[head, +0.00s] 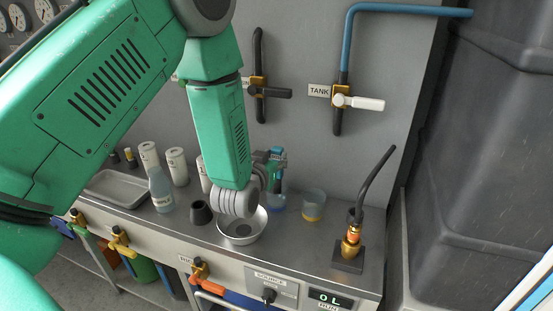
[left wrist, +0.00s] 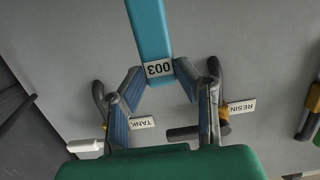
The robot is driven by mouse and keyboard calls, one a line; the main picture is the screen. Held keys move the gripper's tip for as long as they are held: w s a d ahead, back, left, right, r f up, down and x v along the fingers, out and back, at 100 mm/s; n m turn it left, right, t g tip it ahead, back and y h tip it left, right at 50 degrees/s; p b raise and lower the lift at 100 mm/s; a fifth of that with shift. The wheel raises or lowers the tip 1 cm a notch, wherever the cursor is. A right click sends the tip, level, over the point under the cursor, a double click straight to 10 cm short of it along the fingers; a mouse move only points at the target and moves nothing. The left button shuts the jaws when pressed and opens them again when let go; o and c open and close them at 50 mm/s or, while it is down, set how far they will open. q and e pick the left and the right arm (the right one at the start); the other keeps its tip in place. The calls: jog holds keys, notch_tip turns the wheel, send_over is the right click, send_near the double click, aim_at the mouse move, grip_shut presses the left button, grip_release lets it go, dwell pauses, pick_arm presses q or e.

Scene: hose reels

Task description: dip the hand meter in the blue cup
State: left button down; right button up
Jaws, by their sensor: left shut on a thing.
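My left gripper (head: 268,164) is above the counter at the middle of the head view, partly hidden behind my own forearm. It is shut on the hand meter, a light blue bar (left wrist: 147,28) with a white label reading 003, between the finger pads in the left wrist view. In the head view a small blue part of the meter (head: 278,152) shows at the fingers. A clear cup with blue liquid (head: 279,207) stands just below the gripper, partly hidden by my arm. I cannot tell whether the meter's tip is inside it. My right gripper is not in view.
A cup with yellow liquid (head: 313,211) stands just right of the blue one. A metal bowl (head: 242,236), dark cup (head: 201,212), bottle (head: 161,192) and tray (head: 112,186) are to the left. A hose stand (head: 350,250) is at right. Valves and pipes line the wall.

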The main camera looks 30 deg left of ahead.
pick_arm(q)
jog(key=shift+a+r+p, duration=0.45)
jog(key=shift+r+p, duration=0.15)
jog(key=shift+r, duration=0.2)
notch_tip(320, 180, up, 4)
jog(key=p, duration=0.3)
jog(key=shift+d+r, duration=0.15)
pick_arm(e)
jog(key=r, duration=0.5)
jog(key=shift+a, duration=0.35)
pick_arm(q)
jog(key=shift+d+r, duration=0.1)
jog(key=shift+d, duration=0.2)
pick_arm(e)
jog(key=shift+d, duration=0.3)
pick_arm(q)
jog(key=shift+a, duration=0.1)
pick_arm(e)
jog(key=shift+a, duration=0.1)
